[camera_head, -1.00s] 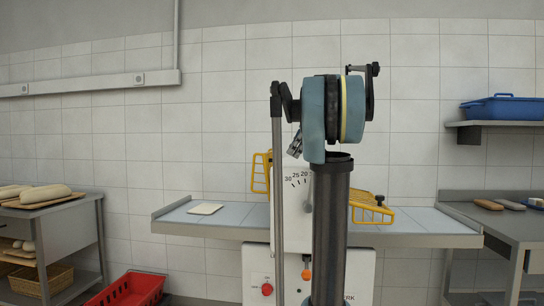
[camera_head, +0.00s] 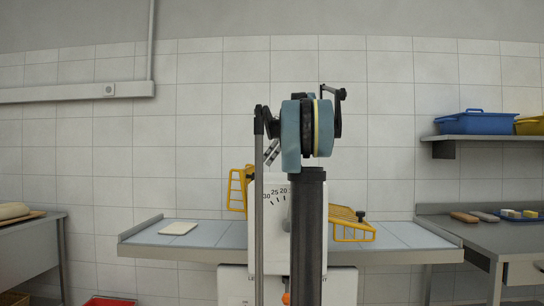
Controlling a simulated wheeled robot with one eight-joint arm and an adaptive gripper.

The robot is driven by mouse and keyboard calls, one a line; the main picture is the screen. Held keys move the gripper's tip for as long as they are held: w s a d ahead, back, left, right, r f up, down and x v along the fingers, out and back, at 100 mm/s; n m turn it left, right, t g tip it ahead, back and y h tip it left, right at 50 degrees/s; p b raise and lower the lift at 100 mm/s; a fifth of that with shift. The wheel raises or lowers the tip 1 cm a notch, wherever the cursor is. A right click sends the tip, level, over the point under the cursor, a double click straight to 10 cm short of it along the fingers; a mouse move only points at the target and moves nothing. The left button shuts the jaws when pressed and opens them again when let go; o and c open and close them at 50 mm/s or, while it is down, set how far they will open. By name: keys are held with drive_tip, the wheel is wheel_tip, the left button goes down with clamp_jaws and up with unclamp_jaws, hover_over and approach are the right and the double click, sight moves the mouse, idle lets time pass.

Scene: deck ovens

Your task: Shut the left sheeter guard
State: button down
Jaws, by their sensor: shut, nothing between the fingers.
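The dough sheeter stands ahead, with a white middle housing (camera_head: 268,238) that carries a number dial. The left sheeter guard (camera_head: 237,190) is a yellow barred frame at the housing's left side. It stands raised, nearly upright, above the left bed (camera_head: 205,232), and its right edge meets the housing. The right guard (camera_head: 353,232), also yellow, is lowered over the right bed. My arm's column and blue-grey joints stand in front of the housing and hide part of it. I cannot make out my gripper or its fingertips in this view.
A pale flat dough piece (camera_head: 178,228) lies on the left bed. A counter (camera_head: 478,232) with several small items stands at the right, under a shelf with a blue bin (camera_head: 475,123). A bread table (camera_head: 30,240) and a red crate (camera_head: 110,301) are at the left.

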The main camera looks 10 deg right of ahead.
sight(245, 178)
drive_tip(key=x, duration=0.4)
drive_tip(key=shift+a+f, duration=0.2)
drive_tip(key=shift+a, duration=0.15)
drive_tip(key=shift+w+a, duration=0.15)
drive_tip(key=shift+a, duration=0.35)
drive_tip(key=shift+w+a, duration=0.15)
drive_tip(key=shift+a, duration=0.35)
drive_tip(key=shift+w+a+f, duration=0.15)
drive_tip(key=shift+w+a, duration=0.05)
drive_tip(key=shift+a, duration=0.45)
